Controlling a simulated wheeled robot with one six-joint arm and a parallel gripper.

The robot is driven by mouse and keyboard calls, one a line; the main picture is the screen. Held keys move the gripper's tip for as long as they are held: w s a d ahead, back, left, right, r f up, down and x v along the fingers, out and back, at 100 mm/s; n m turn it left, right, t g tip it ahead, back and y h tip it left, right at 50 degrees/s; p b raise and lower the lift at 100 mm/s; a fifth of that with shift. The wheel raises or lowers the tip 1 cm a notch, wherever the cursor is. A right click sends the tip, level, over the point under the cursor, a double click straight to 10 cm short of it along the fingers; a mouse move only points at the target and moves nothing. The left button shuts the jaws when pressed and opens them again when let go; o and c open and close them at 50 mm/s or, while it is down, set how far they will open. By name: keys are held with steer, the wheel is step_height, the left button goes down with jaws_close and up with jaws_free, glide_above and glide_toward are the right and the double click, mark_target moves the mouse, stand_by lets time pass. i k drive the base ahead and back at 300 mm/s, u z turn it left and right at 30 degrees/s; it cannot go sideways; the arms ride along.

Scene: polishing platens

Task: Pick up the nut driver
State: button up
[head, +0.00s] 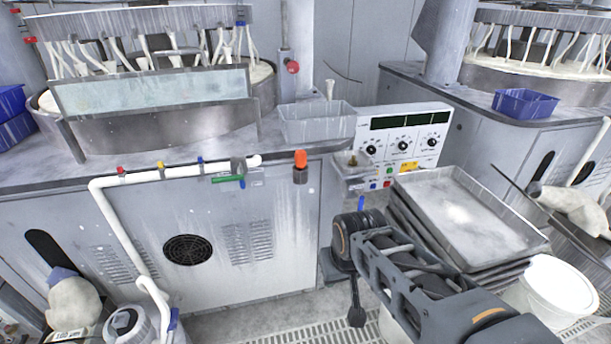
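I cannot pick out the nut driver for certain. A slim blue upright piece (361,204) shows below the small grey bin, just above my arm's wrist; it may be a tool handle, but its lower end is hidden by my arm. An orange-topped piece with a dark lower part (300,166) sits at the cabinet's top front edge; I cannot tell what it is. My arm reaches in from the lower right, and its dark end, my gripper (356,316), points down in front of the cabinet. Its fingers are too small and dark to read.
A small grey bin (353,172) is fixed beside the control panel (402,135). A clear tray (317,123) stands on the cabinet top. Stacked grey trays (470,215) and a white bucket (556,291) crowd the right. White pipe (110,221) runs along the cabinet front.

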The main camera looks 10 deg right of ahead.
mark_target(300, 157)
steer(key=u, duration=1.1)
steer(key=i, duration=0.9)
steer(key=z, duration=0.6)
